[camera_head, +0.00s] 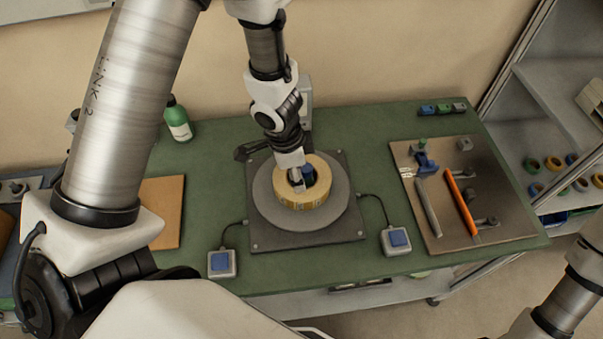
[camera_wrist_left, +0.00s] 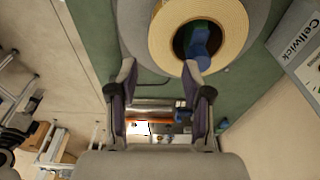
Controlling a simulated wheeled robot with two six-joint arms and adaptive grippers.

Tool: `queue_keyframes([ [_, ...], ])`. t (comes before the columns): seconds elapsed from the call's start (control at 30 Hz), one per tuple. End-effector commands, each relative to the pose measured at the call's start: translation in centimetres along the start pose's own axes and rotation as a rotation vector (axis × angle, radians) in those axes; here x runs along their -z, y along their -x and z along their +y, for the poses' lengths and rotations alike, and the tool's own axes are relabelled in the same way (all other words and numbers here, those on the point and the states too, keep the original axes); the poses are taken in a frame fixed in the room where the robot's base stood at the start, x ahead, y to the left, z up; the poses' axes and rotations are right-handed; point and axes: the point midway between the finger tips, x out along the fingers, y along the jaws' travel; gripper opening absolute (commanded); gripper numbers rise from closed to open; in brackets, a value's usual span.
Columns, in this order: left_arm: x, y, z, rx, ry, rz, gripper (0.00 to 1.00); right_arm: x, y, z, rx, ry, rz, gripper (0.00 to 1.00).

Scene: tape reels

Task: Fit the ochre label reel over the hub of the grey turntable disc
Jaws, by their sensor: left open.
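The ochre label reel (camera_head: 312,201) lies over the grey turntable disc (camera_head: 338,207), roughly at its middle. A blue hub (camera_head: 309,172) shows inside the reel's hole, so the reel is around it. I cannot tell whether the reel is fully down on the disc. In the left wrist view, the reel (camera_wrist_left: 163,42) is at the top and the blue hub (camera_wrist_left: 202,42) shows in its hole. My left gripper (camera_head: 296,185) is at the reel's ring, pointing down. Its fingers (camera_wrist_left: 160,72) are apart with nothing gripped between them. My right gripper is out of view.
The disc stands on a dark square base (camera_head: 268,240) on the green bench (camera_head: 215,145). Blue-topped switch boxes (camera_head: 222,264) (camera_head: 396,240) are wired to it. A tool board (camera_head: 410,165) lies right, a green bottle (camera_head: 178,118) back left. A brown board (camera_head: 168,205) lies left.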

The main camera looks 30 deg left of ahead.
Motion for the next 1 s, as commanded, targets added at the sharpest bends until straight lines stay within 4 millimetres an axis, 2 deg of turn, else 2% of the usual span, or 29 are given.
queue_keyframes([
  [0.03, 0.1, 1.3, 0.0, -0.001, 0.0, 0.0, 0.49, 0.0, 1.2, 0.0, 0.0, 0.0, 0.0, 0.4],
  [0.1, 0.0, 1.7, 0.0, -0.001, 0.0, -0.001, 0.49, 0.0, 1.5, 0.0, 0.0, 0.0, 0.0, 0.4],
  [0.27, -0.1, 1.6, 0.1, -0.001, 0.0, -0.001, 0.49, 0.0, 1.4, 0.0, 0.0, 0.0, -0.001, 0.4],
  [0.37, -0.4, 0.8, 0.9, -0.031, 0.036, 0.0, 0.49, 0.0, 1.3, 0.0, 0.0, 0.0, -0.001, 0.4],
  [0.47, -1.2, -1.8, 3.7, -0.119, 0.169, 0.01, 0.49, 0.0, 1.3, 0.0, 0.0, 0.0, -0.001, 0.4],
  [0.57, -2.6, -5.4, 7.4, -0.204, 0.399, 0.022, 0.49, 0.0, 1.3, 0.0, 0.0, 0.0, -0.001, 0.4],
  [0.63, -4.3, -8.0, 9.3, -0.206, 0.577, 0.016, 0.49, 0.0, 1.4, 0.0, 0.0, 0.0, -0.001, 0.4],
  [0.73, -7.9, -10.9, 10.7, -0.126, 0.786, -0.027, 0.49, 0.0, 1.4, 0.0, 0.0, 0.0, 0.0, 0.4],
  [0.83, -11.7, -12.5, 11.3, -0.016, 0.907, -0.09, 0.49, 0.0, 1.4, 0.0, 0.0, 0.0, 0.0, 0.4],
  [0.9, -13.4, -12.8, 11.5, 0.037, 0.944, -0.122, 0.49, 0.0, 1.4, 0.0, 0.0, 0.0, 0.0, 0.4],
  [1.0, -14.3, -13.0, 11.5, 0.067, 0.961, -0.138, 0.49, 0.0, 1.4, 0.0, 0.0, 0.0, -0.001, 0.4],
])
